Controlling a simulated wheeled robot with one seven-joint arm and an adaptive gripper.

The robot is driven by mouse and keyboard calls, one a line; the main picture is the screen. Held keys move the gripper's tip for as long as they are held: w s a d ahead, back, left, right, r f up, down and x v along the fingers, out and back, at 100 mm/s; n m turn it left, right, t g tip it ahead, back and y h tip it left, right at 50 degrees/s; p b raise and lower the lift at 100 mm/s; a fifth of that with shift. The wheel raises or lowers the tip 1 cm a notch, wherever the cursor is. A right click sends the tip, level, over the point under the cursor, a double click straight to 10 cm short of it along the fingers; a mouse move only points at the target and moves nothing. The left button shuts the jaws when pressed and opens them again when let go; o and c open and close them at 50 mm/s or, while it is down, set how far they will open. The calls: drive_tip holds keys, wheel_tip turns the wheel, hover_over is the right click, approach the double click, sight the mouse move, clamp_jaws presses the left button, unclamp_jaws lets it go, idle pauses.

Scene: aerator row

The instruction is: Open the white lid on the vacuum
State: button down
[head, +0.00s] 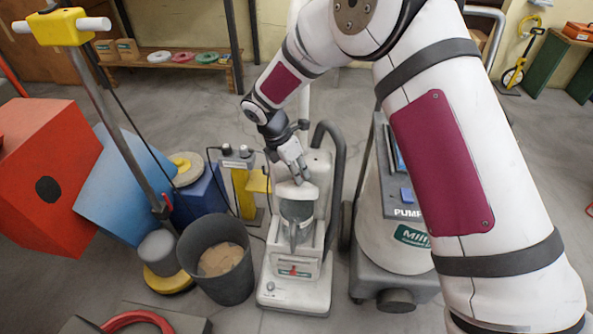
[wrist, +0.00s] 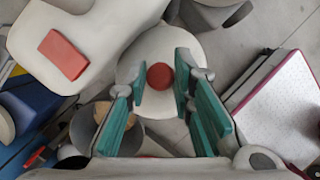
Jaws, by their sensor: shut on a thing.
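The vacuum (head: 297,270) is an upright, pale grey-white machine in the middle of the head view, with a dark hose looped on its right side. Its white lid (head: 299,191) sits over the grey-green canister (head: 297,211). In the wrist view the lid (wrist: 165,45) is a pale round disc with a red knob (wrist: 160,76). My gripper (head: 297,178) comes down from above onto the lid. Its teal-padded fingers (wrist: 162,84) stand on both sides of the knob, shut on the lid there. The exact contact is hard to see. I see no clear gap under the lid.
A dark bin (head: 218,275) stands close left of the vacuum. A grey machine marked PUMP (head: 395,265) stands close on the right. A floor polisher (head: 160,255), a blue box and a red box (head: 45,150) fill the left. Open floor lies behind.

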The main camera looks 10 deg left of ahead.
drive_tip(key=shift+w+f, duration=0.2)
drive_tip(key=shift+w, duration=0.25)
drive_tip(key=c, duration=1.8)
unclamp_jaws()
drive_tip(key=o, duration=0.4)
drive_tip(key=shift+w+f, duration=0.1)
drive_tip(key=shift+f, duration=0.1)
drive_tip(key=shift+r, duration=0.1)
drive_tip(key=shift+a, duration=0.1)
drive_tip(key=shift+r, duration=0.15)
drive_tip(key=v, duration=0.7)
